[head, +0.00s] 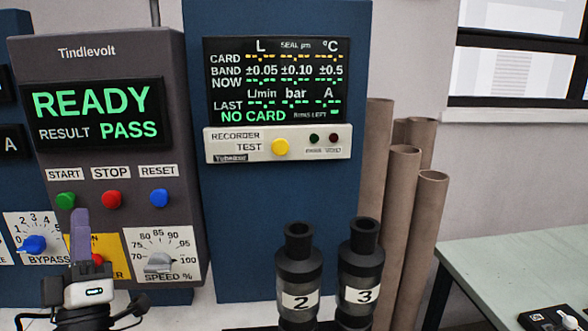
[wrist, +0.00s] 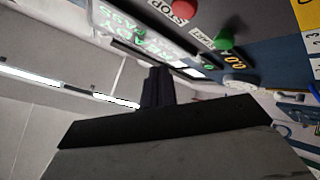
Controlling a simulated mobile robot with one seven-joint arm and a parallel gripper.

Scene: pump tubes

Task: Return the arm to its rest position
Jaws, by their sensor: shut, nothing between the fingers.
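My gripper (head: 80,228) shows at the lower left of the head view, upright in front of the Tindlevolt panel (head: 95,50), covering part of a yellow plate between the BYPASS and SPEED dials. Its fingers are together with nothing between them. In the wrist view, the dark fingers (wrist: 157,88) also look closed, with the panel's red STOP button (wrist: 185,9) and green START button (wrist: 223,42) beyond them. The panel's screen (head: 98,112) reads READY, RESULT PASS.
A recorder panel (head: 278,144) with a yellow TEST button reads NO CARD. Two black pump tubes, labelled 2 (head: 298,272) and 3 (head: 360,270), stand upright at the lower middle. Brown cardboard tubes (head: 400,190) stand behind them. A pale green table (head: 515,262) is at the right.

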